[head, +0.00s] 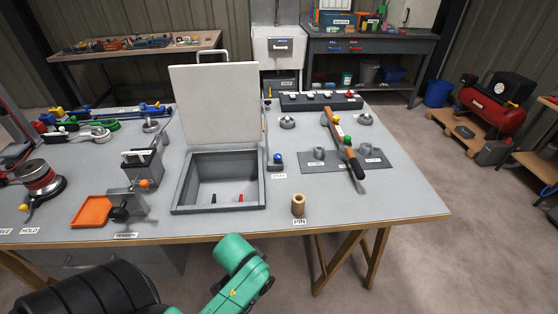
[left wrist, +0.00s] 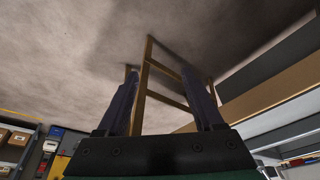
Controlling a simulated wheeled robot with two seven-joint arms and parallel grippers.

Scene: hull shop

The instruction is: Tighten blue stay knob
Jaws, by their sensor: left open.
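The blue stay knob (head: 277,157) sits on a small dark base at the right of the open hatch box (head: 187,196), just behind a small label on the bench. The pale lid (head: 215,105) stands raised at the back of the box, and a thin rod (head: 265,130) runs along its right side. My left gripper (left wrist: 160,85) shows in the left wrist view, its two dark fingers spread apart with nothing between them. That view shows floor and a wooden frame, not the knob. My right gripper is in no view.
A wooden pin (head: 298,205) stands near the bench's front edge. An orange tray (head: 91,211) lies at left. The bench (head: 400,190) is clear at its right front.

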